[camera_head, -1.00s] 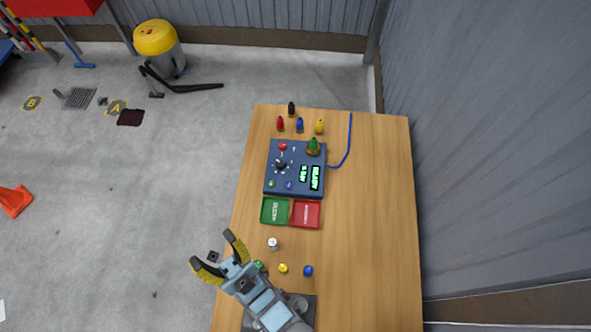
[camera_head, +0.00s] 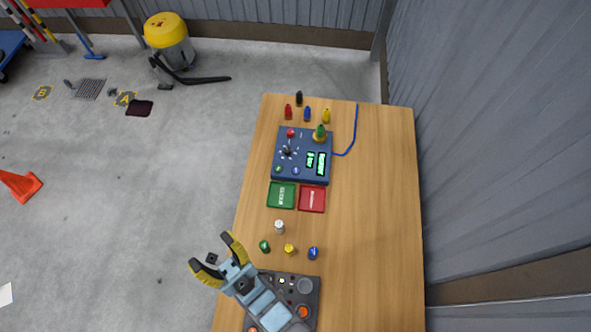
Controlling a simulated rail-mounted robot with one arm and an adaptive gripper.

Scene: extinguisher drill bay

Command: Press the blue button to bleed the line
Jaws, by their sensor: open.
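The blue button (camera_head: 295,171) is a small round cap at the near edge of a dark blue control box (camera_head: 276,160) on the wooden table. A green button (camera_head: 278,169) is just left of it. The box also carries a red knob (camera_head: 290,133), a black dial (camera_head: 286,152), two lit green displays (camera_head: 320,163) and a green bottle-like piece (camera_head: 320,132). My gripper (camera_head: 212,252) has yellow-black fingers spread wide and empty. It is over the table's left edge, below and left of the box and well apart from the button.
A green tray (camera_head: 281,195) and a red tray (camera_head: 312,199) lie before the box. White, green, yellow and blue small pieces (camera_head: 313,253) stand nearer me. Several small bottles (camera_head: 307,114) stand behind it. A blue hose (camera_head: 354,131) runs on the right. The table's right side is clear.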

